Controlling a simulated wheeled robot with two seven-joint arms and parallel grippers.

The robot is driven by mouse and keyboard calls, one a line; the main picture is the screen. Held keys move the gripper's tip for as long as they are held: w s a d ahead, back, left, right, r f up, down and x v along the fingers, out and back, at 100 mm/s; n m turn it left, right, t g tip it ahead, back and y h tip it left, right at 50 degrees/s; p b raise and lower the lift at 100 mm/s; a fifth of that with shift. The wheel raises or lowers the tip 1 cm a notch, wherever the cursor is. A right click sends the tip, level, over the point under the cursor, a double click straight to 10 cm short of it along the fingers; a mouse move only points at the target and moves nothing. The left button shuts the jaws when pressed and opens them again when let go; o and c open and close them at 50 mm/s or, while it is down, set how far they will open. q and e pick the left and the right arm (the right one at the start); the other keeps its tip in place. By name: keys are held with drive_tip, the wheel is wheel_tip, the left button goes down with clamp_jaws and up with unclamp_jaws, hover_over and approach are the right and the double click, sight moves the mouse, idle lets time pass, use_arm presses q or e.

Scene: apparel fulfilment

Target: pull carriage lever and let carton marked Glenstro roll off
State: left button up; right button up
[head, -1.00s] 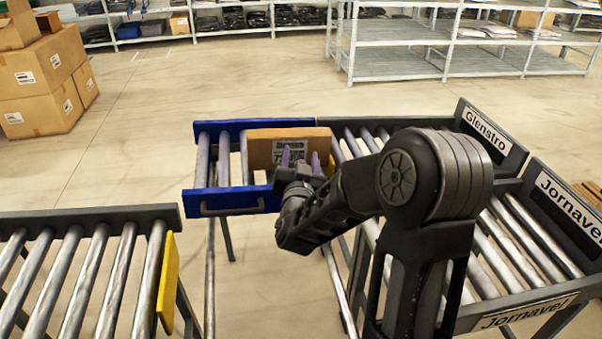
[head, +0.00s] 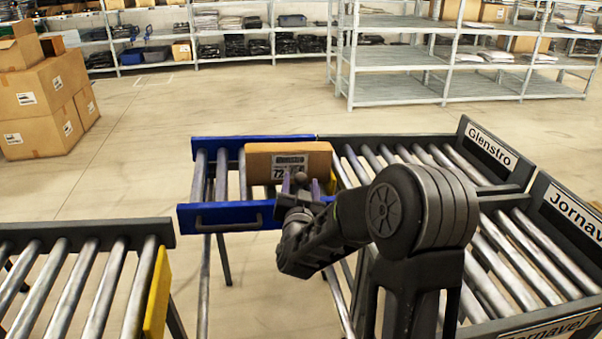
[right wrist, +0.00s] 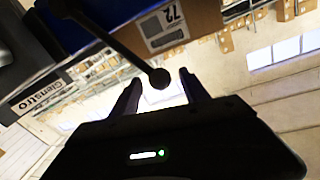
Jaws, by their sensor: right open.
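The brown carton (head: 320,160), with a white label, sits upright on the rollers of the blue carriage (head: 232,215). It is also partly seen in the right wrist view (right wrist: 190,18). The carriage lines up with the roller lane signed Glenstro (head: 490,147). The carriage lever is a dark rod with a round knob (right wrist: 159,79). My right gripper (head: 301,184) is open in front of the carton. In the right wrist view the knob sits between its fingertips (right wrist: 160,88), with gaps showing on both sides. My left gripper is not in view.
A second lane signed Jornavel (head: 571,213) lies on the near side of the Glenstro lane. A roller conveyor with a yellow end plate (head: 156,300) stands at the lower left. Shelves (head: 455,60) and stacked cartons (head: 42,95) are farther back, with clear floor between.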

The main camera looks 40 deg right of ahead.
drive_tip(key=x, duration=0.5)
drive_tip(key=shift+w+d, duration=0.15)
drive_tip(key=shift+w, duration=0.05)
clamp_jaws()
idle(0.4)
idle(0.8)
